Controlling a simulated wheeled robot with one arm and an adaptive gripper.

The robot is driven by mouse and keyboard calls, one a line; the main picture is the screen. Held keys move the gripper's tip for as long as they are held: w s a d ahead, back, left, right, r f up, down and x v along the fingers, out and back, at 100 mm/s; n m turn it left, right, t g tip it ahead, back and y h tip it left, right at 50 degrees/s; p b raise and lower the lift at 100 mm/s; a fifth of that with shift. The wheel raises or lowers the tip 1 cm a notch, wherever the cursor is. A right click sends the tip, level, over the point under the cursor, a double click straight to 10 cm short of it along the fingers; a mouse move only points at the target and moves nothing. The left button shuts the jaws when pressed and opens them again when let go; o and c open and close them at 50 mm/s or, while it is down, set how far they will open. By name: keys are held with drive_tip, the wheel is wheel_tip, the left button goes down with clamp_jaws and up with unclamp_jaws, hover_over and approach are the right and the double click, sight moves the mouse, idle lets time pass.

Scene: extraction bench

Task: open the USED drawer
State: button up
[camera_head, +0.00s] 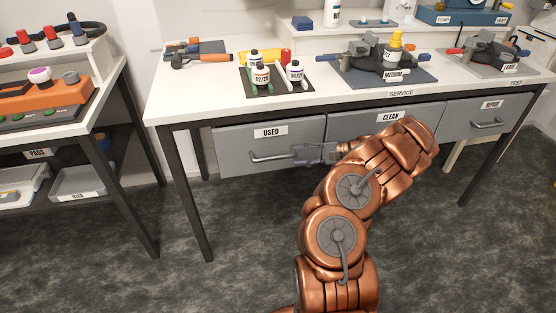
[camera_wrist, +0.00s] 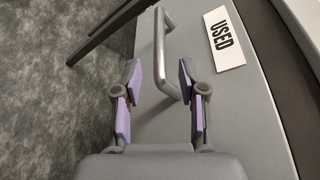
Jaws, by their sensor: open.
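The USED drawer (camera_head: 231,151) is the grey left drawer under the white bench, and its front looks flush with the frame. Its label (camera_head: 271,131) also shows in the wrist view (camera_wrist: 225,42). Its metal bar handle (camera_head: 268,157) runs across the lower front. My gripper (camera_head: 303,154) is at the right end of this handle. In the wrist view my gripper (camera_wrist: 158,77) is open, with purple pads on either side of the handle (camera_wrist: 160,45). The handle's near end lies between or just beyond the fingertips; I cannot tell if they touch it.
The CLEAN drawer (camera_head: 350,124) is right of the USED drawer, partly behind my arm. A third drawer (camera_head: 460,122) is further right. Bottles (camera_head: 261,77) and tools stand on the bench top (camera_head: 205,99). A bench leg (camera_head: 195,195) stands at the left. The floor in front is clear.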

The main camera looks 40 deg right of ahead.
sight(285, 157)
drive_tip(key=shift+x, duration=3.8)
clamp_jaws()
